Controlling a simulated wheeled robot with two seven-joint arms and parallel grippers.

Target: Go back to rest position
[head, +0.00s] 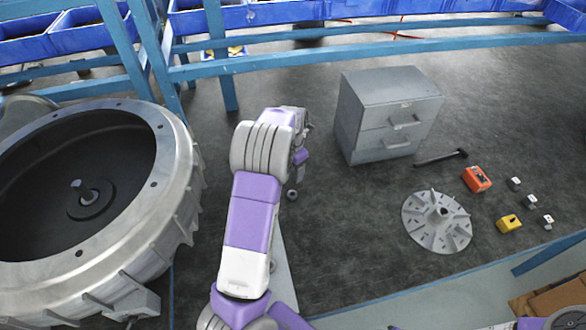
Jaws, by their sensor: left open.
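My left arm rises from the bottom middle of the head view, in purple and white. Its left gripper (299,160) is at the far end, mostly hidden behind the grey wrist, over the dark bench between the blower housing and the drawer cabinet. It is open, and I see nothing held in it. A small dark round part (292,194) shows just below it; I cannot tell whether it belongs to the gripper. My right gripper is out of view.
The large round metal blower housing (168,190) fills the left. A grey drawer cabinet (385,115) stands right of my gripper. A finned impeller disc (430,232), a dark rod-like tool (440,158), an orange box (476,179), a yellow box (509,223) and small blocks (530,202) lie right.

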